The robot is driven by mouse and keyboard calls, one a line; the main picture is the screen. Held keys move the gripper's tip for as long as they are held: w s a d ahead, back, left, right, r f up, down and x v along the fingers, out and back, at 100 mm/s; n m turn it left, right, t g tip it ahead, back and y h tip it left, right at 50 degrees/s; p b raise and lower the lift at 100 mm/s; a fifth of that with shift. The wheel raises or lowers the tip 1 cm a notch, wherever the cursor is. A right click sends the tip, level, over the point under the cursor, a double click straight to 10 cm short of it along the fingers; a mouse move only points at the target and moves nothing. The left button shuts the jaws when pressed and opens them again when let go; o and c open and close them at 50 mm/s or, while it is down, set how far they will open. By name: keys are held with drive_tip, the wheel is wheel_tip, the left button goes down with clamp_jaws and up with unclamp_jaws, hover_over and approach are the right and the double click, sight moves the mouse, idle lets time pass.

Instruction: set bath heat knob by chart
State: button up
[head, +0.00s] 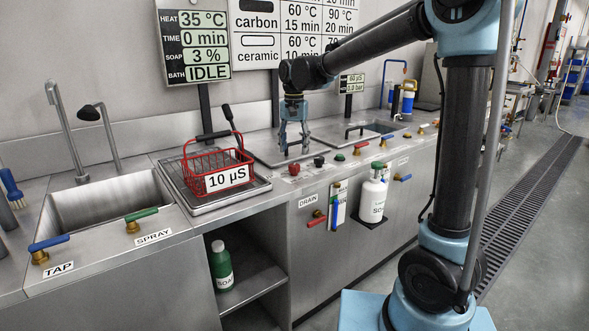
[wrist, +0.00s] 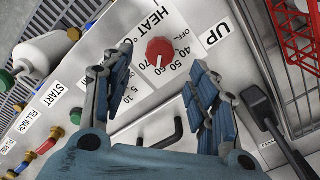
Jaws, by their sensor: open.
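The red heat knob (wrist: 160,51) is in the upper middle of the wrist view, on a white HEAT dial plate. Its pale mark points down in that view, around the 60, but I cannot read it exactly. It also shows in the head view as a small red knob (head: 294,169) on the counter front. My gripper (head: 293,140) points down above the counter. In the wrist view its fingers (wrist: 160,88) are apart and empty, short of the knob. The chart (head: 298,35) lists carbon and ceramic rows, partly cut off and hidden by my arm. The display (head: 193,43) reads HEAT 35 °C, BATH IDLE.
A red wire basket (head: 205,168) tagged 10 µS stands on a tray left of my gripper. A black lever (wrist: 262,110) rises near the fingers. A dark knob (head: 319,161) and green button (head: 340,157) sit beside the heat knob. A white bottle (head: 373,198) hangs in front.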

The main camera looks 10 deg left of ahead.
sight(294, 165)
wheel_tip(294, 165, down, 9)
drive_tip(key=shift+r, duration=0.2)
idle(0.3)
drive_tip(key=c, duration=1.1)
